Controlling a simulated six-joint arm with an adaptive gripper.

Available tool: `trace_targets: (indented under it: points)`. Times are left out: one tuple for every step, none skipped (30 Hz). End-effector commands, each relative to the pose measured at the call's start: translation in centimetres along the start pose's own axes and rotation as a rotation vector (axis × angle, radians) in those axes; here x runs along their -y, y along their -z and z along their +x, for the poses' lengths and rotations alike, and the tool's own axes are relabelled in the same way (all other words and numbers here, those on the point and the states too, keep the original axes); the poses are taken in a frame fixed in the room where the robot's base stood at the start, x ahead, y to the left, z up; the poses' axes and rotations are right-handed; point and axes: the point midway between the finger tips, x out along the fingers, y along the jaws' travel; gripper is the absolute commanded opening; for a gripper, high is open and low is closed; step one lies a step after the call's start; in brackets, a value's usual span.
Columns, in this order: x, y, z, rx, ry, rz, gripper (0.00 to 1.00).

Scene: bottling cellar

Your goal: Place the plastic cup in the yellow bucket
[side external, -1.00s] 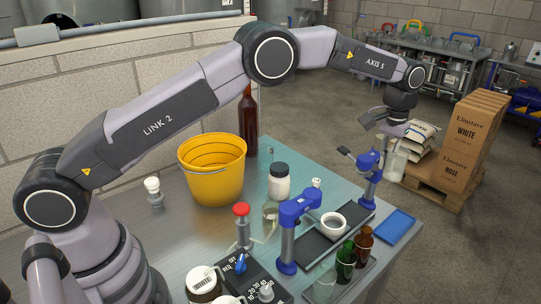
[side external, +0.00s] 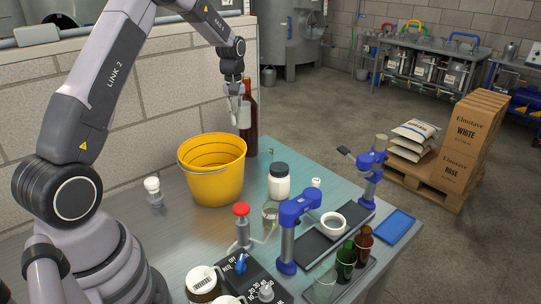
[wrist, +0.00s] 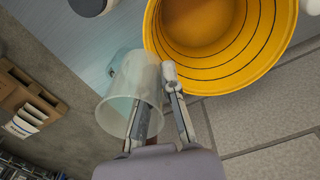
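The yellow bucket (side external: 212,185) stands upright on the bench near the wall. It looks empty in the wrist view (wrist: 265,65). My gripper (side external: 236,96) is up behind and right of the bucket, above rim height, in front of a dark bottle. It holds the translucent plastic cup (side external: 243,116). In the wrist view the cup (wrist: 125,85) is pinched by its side wall between the two fingers of my gripper (wrist: 158,88). There the cup lies just left of the bucket rim, slightly overlapping it in the picture.
A tall dark bottle (side external: 250,135) stands behind the bucket. A white jar with a dark lid (side external: 279,186) stands to its right, and a white-capped bottle (side external: 154,196) to its left. Blue clamp stands (side external: 298,207) and a white bowl (side external: 333,225) occupy the front right.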

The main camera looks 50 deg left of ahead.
Motion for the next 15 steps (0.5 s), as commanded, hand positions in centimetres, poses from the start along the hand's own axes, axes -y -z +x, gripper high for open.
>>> trace_targets:
  points:
    - [1.9,0.9,-0.1,-0.001,0.000,-0.063,0.00]
    - [2.9,1.3,-0.1,-0.001,0.000,-0.096,0.00]
    - [4.0,1.8,-0.1,-0.002,0.000,-0.134,0.00]
    - [4.8,2.0,-0.1,-0.003,0.000,-0.161,0.00]
    - [5.5,2.3,-0.1,-0.004,0.000,-0.185,0.00]
    - [6.4,2.6,-0.1,-0.004,0.000,-0.215,0.00]
    - [7.0,2.8,-0.1,-0.005,0.000,-0.237,0.00]
    - [7.6,2.9,-0.1,-0.006,-0.001,-0.257,0.00]
    - [8.3,3.1,-0.1,-0.006,-0.001,-0.281,0.00]
    - [8.9,3.2,-0.1,-0.006,0.000,-0.299,0.00]
    - [9.4,3.3,-0.1,-0.007,0.000,-0.317,0.00]
    - [10.1,3.5,-0.1,-0.007,0.000,-0.340,0.00]
    - [10.6,3.6,-0.1,-0.008,-0.001,-0.356,0.00]
    - [10.7,3.6,0.4,-0.006,0.001,-0.361,0.00]
    - [10.6,3.5,1.4,-0.004,0.003,-0.356,0.00]
